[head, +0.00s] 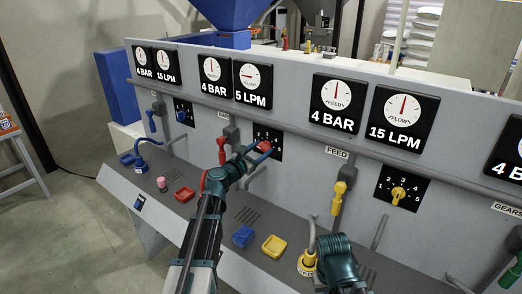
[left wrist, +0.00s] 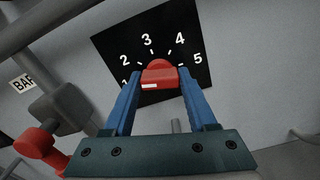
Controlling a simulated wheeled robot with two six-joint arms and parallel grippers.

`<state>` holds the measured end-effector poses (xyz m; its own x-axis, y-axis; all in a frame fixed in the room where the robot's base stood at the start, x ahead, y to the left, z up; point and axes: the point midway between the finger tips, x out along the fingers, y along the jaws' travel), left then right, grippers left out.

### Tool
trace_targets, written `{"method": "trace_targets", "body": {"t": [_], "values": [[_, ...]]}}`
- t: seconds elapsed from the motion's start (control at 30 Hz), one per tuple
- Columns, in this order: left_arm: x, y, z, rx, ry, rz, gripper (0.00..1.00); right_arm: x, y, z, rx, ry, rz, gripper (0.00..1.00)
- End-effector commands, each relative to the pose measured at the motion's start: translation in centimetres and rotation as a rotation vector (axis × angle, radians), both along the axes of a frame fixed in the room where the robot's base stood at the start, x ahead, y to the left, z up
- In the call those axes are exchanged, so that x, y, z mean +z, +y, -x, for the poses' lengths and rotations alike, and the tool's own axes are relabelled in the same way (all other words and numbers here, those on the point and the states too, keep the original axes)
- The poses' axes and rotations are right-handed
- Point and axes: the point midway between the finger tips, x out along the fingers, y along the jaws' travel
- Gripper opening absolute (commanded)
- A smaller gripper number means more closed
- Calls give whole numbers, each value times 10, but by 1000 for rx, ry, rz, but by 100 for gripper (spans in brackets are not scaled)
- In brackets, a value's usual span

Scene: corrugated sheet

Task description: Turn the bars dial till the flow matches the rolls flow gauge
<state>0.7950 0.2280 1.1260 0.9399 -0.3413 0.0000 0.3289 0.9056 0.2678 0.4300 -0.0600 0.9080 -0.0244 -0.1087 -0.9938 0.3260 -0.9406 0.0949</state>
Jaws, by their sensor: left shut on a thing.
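The bars dial (left wrist: 158,73) is a red knob on a black plate (left wrist: 185,42) numbered 1 to 5; it also shows in the head view (head: 264,146). My left gripper (left wrist: 158,82) is shut on this knob, a blue finger at each side. Its pointer direction is unclear. Above it, the flow gauge (head: 252,83) reads 5 LPM, needle pointing left. The leftmost station's flow gauge (head: 166,64) reads 15 LPM, needle upright; its station label is too small to read. My right arm shows at the bottom, its fingers out of view.
Left of the dial is a red lever valve (head: 222,150); its pipe and handle (left wrist: 45,145) are close to my left gripper. A yellow dial (head: 398,193) and yellow valve (head: 338,195) are at the feed station. Red (head: 184,195), blue (head: 243,236) and yellow (head: 274,246) blocks sit on the ledge.

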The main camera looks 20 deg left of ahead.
Motion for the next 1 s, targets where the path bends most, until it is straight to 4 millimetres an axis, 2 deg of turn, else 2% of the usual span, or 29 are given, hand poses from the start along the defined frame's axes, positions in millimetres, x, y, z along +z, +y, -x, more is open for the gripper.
{"method": "trace_targets", "body": {"t": [1.0], "values": [[-1,-1,1,-1,-325,-897,2,-1,0,0,0,0,0,0]]}}
